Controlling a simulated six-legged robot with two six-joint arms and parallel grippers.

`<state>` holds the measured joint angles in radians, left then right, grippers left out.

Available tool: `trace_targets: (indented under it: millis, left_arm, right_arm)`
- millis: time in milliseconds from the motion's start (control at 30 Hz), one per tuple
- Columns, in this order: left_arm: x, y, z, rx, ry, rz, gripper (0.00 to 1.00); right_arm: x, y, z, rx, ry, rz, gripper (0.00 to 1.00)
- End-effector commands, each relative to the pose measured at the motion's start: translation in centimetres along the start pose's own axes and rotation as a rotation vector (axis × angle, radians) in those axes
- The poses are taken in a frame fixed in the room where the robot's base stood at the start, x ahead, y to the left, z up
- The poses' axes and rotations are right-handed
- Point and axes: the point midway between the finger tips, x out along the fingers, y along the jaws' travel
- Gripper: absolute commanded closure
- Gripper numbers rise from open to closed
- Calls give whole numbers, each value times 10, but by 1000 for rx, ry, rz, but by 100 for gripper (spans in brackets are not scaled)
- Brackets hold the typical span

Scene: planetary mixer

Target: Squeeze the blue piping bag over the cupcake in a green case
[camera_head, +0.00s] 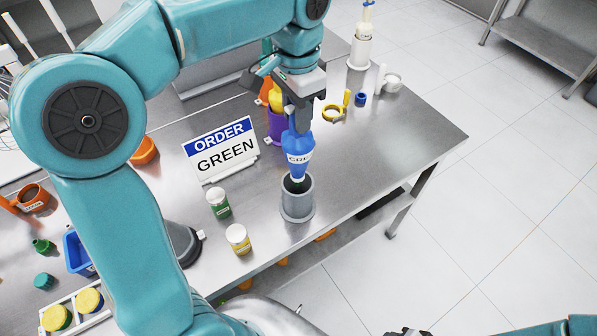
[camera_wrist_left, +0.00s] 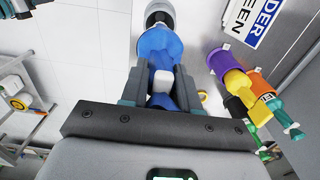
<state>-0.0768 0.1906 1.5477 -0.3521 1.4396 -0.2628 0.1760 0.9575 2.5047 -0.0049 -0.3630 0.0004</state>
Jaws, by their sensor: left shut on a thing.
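The blue piping bag (camera_head: 299,145) hangs nozzle down, with its upper end in my left gripper (camera_head: 298,112). In the left wrist view the bag (camera_wrist_left: 160,46) is between the two fingers of the left gripper (camera_wrist_left: 160,88), which is shut on it. The nozzle is over the mouth of a grey cylindrical holder (camera_head: 297,205). Something dark green shows faintly inside the holder; I cannot tell clearly whether it is the cupcake in a green case. At the bottom edge of the head view, only a dark bit of my right gripper (camera_head: 408,332) shows.
An order sign reading GREEN (camera_head: 222,150) stands left of the holder. A purple holder (camera_head: 277,125) stands behind. Yellow-topped items sit in a white tray (camera_head: 72,301).

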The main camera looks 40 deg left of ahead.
Motion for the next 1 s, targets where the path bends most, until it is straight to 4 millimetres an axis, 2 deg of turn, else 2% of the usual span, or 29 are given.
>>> trace_targets:
  millis: [67, 467, 1000]
  left_arm:
    - [-7, 0, 0, 0, 0, 0, 81]
    - [-9, 0, 0, 0, 1, 0, 81]
    - [-44, 0, 0, 0, 1, 0, 81]
  right_arm:
    - [-7, -2, 0, 0, 0, 0, 57]
    - [-8, -3, 0, 0, 0, 0, 57]
    - [-40, -14, 1, 0, 0, 0, 57]
